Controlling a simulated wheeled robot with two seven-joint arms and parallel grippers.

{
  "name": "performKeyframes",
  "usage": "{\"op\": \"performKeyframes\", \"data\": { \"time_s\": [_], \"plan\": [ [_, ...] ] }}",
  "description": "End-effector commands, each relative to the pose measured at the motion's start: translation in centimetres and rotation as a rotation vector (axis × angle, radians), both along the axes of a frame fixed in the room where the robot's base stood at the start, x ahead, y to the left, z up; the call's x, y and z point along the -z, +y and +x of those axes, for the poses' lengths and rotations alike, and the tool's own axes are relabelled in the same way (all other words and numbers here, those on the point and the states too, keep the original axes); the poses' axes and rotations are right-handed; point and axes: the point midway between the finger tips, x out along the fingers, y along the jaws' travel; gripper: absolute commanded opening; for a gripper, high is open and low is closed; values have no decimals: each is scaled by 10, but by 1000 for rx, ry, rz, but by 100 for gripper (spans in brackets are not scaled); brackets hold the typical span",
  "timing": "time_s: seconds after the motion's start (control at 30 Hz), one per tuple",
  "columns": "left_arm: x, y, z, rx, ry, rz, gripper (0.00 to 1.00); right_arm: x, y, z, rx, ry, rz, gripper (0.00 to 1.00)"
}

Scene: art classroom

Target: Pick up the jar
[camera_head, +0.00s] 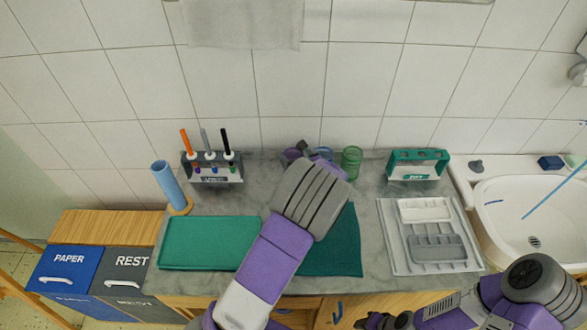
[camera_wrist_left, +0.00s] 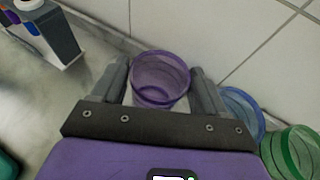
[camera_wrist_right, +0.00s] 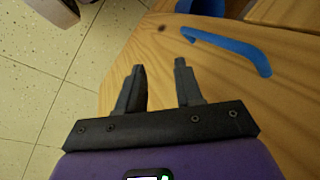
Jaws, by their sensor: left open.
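A translucent purple jar (camera_wrist_left: 160,82) stands upright on the counter near the tiled wall in the left wrist view. My left gripper (camera_wrist_left: 158,84) is open, with one finger on each side of the purple jar; I cannot tell whether they touch it. A blue jar (camera_wrist_left: 240,110) and a green jar (camera_wrist_left: 290,152) stand to its right. In the head view the green jar (camera_head: 351,161) shows clearly, while my left arm partly hides the purple and blue jars. My right gripper (camera_wrist_right: 160,68) is open and empty, in front of the wooden cabinet.
A marker holder (camera_head: 212,172) and a blue cylinder (camera_head: 168,186) stand to the left. A green tray (camera_head: 205,243) lies in front. A green-and-white holder (camera_head: 418,165), a grey tray (camera_head: 395,258) and a sink (camera_head: 520,215) are to the right. Blue cabinet handles (camera_wrist_right: 235,50) are near my right gripper.

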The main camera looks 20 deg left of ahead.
Motion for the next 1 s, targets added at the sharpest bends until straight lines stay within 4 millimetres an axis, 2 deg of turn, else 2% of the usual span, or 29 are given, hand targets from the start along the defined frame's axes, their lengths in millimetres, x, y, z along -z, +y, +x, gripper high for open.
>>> {"op": "performKeyframes", "data": {
  "time_s": [0.2,0.5,0.57,0.83,1.0],
  "plan": [
    [0,1,1,1,0,0,73,0,0,0,0,0,0,36],
    [0,0,0,0,0,-1,27,0,0,0,0,0,0,36],
    [0,0,1,0,0,-1,21,0,0,0,0,0,0,36],
    [-5,0,1,0,-1,-2,20,-2,0,0,0,0,0,36],
    [-34,0,1,0,-5,-4,20,-13,0,0,0,0,0,36]
  ]
}}
